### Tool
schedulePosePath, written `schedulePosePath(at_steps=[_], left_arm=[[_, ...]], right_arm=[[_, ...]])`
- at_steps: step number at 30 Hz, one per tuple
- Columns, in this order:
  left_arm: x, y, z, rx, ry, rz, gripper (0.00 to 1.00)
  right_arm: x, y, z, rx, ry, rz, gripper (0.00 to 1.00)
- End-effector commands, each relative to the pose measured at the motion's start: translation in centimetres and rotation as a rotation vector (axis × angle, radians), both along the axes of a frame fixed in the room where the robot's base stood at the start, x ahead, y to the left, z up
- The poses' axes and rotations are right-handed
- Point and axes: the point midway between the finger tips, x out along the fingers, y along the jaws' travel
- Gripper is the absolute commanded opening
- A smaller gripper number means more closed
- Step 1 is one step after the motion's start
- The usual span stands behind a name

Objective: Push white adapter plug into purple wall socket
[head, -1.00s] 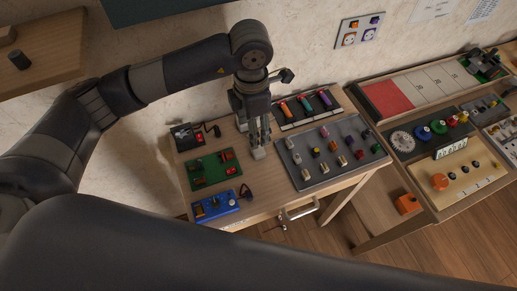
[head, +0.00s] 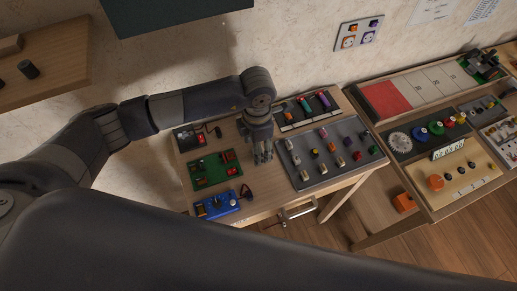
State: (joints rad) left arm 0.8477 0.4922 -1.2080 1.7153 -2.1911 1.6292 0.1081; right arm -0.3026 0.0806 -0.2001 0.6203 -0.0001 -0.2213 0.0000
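The wall panel (head: 345,47) at the top right carries small orange and purple fittings. My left gripper (head: 263,158) points down over the wooden table, left of the grey peg tray. Its fingers are small and dark, and I cannot tell whether they are apart or hold anything. I cannot pick out the white adapter plug; it may be hidden by the gripper or too small to tell. My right gripper is not in view.
The grey tray (head: 308,181) holds several coloured pegs. Green (head: 203,182) and blue (head: 215,209) boards lie left of the gripper. A second table with a red-and-grey board (head: 385,101) stands at right. A shelf (head: 60,60) juts out at upper left.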

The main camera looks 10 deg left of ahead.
Motion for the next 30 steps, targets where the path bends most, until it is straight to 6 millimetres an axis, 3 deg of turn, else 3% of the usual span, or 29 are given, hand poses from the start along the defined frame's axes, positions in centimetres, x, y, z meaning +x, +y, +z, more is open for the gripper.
schedulePosePath(at_steps=[6,15,16,21,22,30], left_arm=[[0.0,0.0,-1.9,0.0,0.0,0.0,0.57],[0.0,0.0,-1.9,0.0,-0.001,0.0,0.57],[0.0,0.0,-1.9,0.0,-0.001,0.0,0.54],[0.0,0.0,-1.9,0.0,-0.001,0.0,0.16],[0.0,0.0,-1.9,0.0,-0.001,0.0,0.12],[0.0,0.0,-1.9,0.0,-0.001,0.0,0.12]], right_arm=[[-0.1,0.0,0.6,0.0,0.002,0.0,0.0],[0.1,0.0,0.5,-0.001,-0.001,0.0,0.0],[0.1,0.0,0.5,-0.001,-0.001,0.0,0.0],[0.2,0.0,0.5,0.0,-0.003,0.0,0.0],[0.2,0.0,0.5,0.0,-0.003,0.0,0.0],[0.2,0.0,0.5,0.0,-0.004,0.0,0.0]])
